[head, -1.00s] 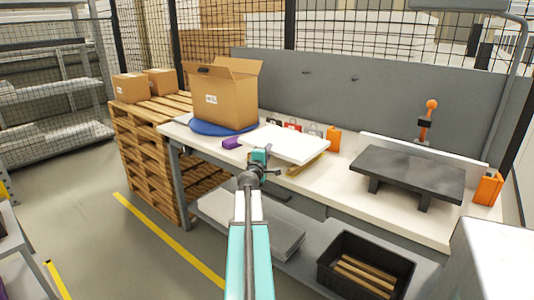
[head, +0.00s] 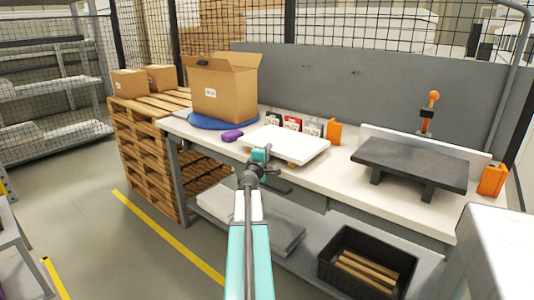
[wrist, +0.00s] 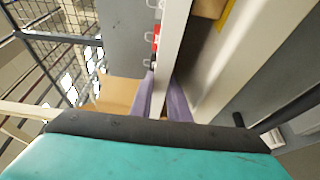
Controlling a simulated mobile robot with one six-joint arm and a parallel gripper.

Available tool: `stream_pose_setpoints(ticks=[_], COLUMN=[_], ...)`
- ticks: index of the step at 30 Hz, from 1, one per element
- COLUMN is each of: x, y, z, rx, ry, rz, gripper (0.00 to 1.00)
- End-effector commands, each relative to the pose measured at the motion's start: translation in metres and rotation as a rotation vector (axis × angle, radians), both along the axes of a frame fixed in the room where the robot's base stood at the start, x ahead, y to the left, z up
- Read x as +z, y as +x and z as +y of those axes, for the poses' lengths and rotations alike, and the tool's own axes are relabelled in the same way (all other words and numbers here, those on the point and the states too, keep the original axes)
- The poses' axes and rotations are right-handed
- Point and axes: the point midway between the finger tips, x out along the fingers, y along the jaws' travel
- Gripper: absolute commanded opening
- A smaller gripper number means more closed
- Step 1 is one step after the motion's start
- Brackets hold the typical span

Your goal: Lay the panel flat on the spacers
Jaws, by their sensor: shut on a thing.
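The white panel (head: 286,143) is nearly level over the workbench, with its near left edge at my gripper (head: 262,160). My gripper is shut on this edge. In the wrist view the panel (wrist: 172,48) shows edge-on as a pale strip between the two purple-grey fingers (wrist: 163,103). A small piece of wooden spacer (head: 293,164) shows below the panel's near edge. A wooden piece also shows at the top of the wrist view (wrist: 208,8). The panel hides most of the spacers, and I cannot tell whether it touches them.
A cardboard box (head: 222,92) stands on a blue disc (head: 190,121) at the left. A purple object (head: 232,136) lies beside the panel. A dark raised stand (head: 410,165) and orange blocks (head: 492,180) are at the right. A black crate (head: 366,262) sits below.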

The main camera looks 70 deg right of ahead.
Motion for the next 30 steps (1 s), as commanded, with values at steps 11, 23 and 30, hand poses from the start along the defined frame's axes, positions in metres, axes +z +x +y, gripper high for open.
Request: stream_pose_setpoints(ticks=[11,23,30], x=[0.003,-0.001,-0.001], y=[0.0,-0.001,-0.005], z=[0.0,0.005,0.03], rx=[0.0,0.0,0.001], ry=[-0.003,0.001,0.0], rz=[0.003,-0.002,-0.001], gripper=[0.37,0.37,0.37])
